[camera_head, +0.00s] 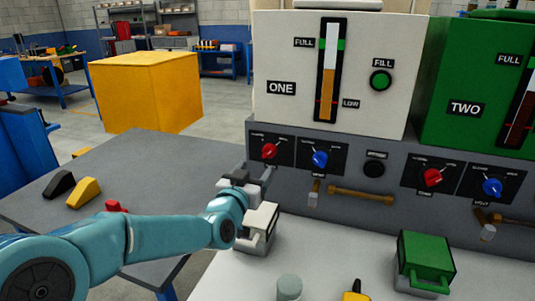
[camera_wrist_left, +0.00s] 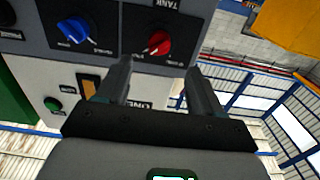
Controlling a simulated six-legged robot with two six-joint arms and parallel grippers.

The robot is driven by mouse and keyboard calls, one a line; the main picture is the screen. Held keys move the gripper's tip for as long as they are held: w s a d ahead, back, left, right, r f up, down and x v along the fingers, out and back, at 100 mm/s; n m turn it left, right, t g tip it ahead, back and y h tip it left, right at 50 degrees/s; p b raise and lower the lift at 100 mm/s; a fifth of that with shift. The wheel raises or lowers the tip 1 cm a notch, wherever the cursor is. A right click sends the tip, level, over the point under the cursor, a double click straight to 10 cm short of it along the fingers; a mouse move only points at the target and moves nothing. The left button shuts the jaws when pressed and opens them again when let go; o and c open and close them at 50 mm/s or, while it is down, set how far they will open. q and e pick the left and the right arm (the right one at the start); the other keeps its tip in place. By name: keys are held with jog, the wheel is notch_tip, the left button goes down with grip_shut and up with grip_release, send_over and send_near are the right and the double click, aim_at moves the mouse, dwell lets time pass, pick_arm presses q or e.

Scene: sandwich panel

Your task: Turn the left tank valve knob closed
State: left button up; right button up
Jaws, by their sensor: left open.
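The left tank, a white box marked ONE (camera_head: 330,70), stands on the grey panel. Below it are a red knob (camera_head: 269,151) and a blue knob (camera_head: 319,159), each on a black plate; the lettering is too small to read. My left gripper (camera_head: 258,174) is open and empty, just below and in front of the red knob. In the left wrist view, which is turned over, the red knob (camera_wrist_left: 156,43) lies beyond the gap between the open fingers (camera_wrist_left: 157,76), apart from them. The blue knob (camera_wrist_left: 75,31) is off to the left. My right gripper is not in view.
A green tank marked TWO (camera_head: 480,85) stands to the right, with its own red knob (camera_head: 433,177) and blue knob (camera_head: 492,187). A black button (camera_head: 375,168) and brass handle (camera_head: 361,194) sit right of the blue knob. A white-handled block (camera_head: 262,222) stands below my gripper.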

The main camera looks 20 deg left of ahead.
aim_at(267, 155)
pick_arm(q)
jog(key=w+p, duration=0.1)
jog(key=w, duration=0.8)
jog(key=shift+w+d, duration=0.15)
jog(key=shift+d, duration=0.05)
jog(key=c, duration=1.1)
